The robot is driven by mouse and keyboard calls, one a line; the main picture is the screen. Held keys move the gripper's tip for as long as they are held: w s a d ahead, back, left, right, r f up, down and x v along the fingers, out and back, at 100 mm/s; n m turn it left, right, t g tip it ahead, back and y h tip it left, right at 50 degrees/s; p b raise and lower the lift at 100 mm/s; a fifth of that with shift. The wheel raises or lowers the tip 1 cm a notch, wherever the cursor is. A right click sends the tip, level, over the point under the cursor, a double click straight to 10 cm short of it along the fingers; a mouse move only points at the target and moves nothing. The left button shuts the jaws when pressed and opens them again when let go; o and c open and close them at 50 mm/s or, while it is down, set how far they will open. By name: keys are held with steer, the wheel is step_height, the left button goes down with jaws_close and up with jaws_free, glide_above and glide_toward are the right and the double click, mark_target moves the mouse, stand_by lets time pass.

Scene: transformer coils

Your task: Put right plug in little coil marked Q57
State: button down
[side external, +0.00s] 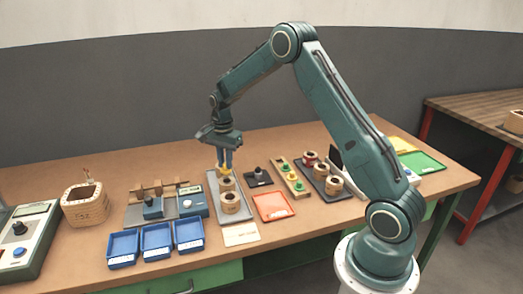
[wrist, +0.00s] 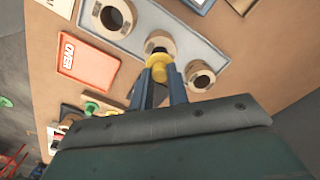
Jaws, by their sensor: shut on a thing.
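My gripper (side external: 225,165) points down over the grey tray (wrist: 85,18) and is shut on a yellow plug (wrist: 160,70). The plug also shows as a small yellow patch in the side view (side external: 223,170). No Q57 marking is readable.
An orange tray (side external: 272,206) and a black block with a knob (side external: 258,177) lie right of the grey tray. A wooden strip with coloured plugs (side external: 291,176) and a dark tray of coils (side external: 340,196) stand further right. Blue trays (side external: 157,241) and instruments (side external: 153,207) are left.

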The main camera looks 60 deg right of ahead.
mark_target(226, 170)
steer(key=shift+f, duration=1.15)
steer(key=shift+f, duration=0.85)
stand_by(0.6)
steer(key=c, duration=0.9)
jaws_free()
steer(key=shift+r, duration=0.1)
steer(key=shift+r, duration=3.1)
